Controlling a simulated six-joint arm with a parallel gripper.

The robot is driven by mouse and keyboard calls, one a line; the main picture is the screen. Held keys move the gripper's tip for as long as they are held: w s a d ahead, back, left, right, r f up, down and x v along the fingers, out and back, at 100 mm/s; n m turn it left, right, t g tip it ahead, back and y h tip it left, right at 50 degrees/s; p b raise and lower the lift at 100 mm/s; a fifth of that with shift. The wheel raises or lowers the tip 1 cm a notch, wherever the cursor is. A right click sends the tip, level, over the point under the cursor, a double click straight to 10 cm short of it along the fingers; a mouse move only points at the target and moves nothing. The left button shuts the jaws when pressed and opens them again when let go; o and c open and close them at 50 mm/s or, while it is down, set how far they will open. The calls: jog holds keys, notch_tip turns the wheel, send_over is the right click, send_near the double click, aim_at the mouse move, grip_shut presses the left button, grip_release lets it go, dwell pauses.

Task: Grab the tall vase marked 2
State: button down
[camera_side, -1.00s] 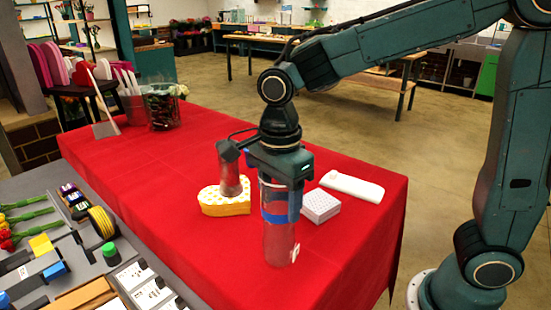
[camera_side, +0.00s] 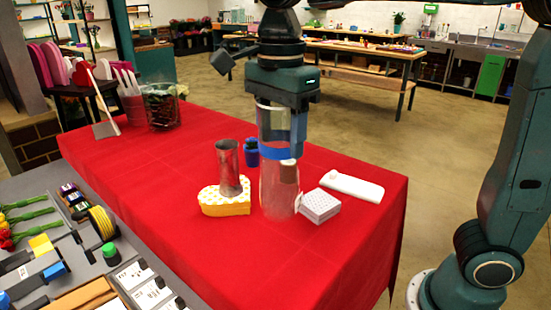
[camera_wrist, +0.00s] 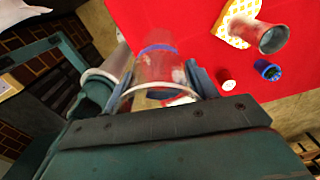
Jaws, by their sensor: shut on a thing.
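A tall clear glass vase (camera_side: 278,205) with a blue band hangs upright below my gripper (camera_side: 281,122) in the side view. My gripper is shut on its upper part, and the vase appears raised above the red table. The wrist view shows the vase (camera_wrist: 160,68) between the two fingers, with its rim close to the palm. I cannot read a number on it. A small brown item with a pale top (camera_side: 288,175) shows through or beside the glass.
A metal vase (camera_side: 228,168) stands by a yellow heart-shaped box (camera_side: 222,203). A small blue pot (camera_side: 251,154), a white patterned box (camera_side: 320,206) and a flat white item (camera_side: 351,187) are nearby. The red table's front (camera_side: 250,265) is clear.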

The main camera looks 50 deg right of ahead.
notch_tip(320, 180, up, 7)
jog(key=shift+r, duration=0.2)
dwell(0.3)
jog(key=shift+d, duration=0.1)
dwell(0.5)
